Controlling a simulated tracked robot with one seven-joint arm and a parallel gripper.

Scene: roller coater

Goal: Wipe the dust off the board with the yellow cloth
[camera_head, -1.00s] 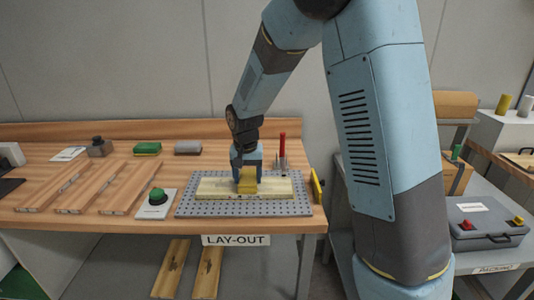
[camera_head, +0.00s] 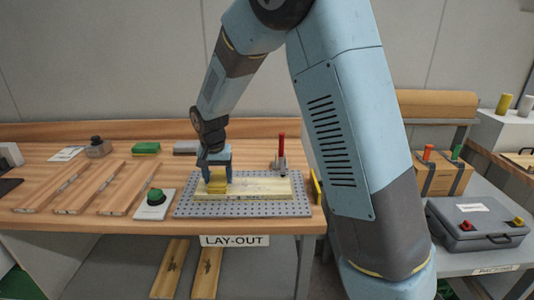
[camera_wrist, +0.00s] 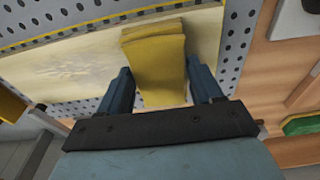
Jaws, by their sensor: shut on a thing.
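The pale wooden board (camera_head: 262,187) lies flat on a grey perforated plate (camera_head: 240,208) on the bench. My gripper (camera_head: 217,180) is shut on the folded yellow cloth (camera_head: 217,187) over the left part of the board. In the wrist view the cloth (camera_wrist: 158,65) hangs between the two blue fingers (camera_wrist: 155,90) and its far end is at the board's surface; firm contact is hard to tell. A pale, speckled dusty patch (camera_wrist: 65,72) shows on the board in the wrist view, to one side of the cloth.
A red-handled toggle clamp (camera_head: 281,155) stands at the plate's back right. Several wooden strips (camera_head: 95,188) lie further left. A green block (camera_head: 146,149) and a grey block (camera_head: 187,147) sit behind.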

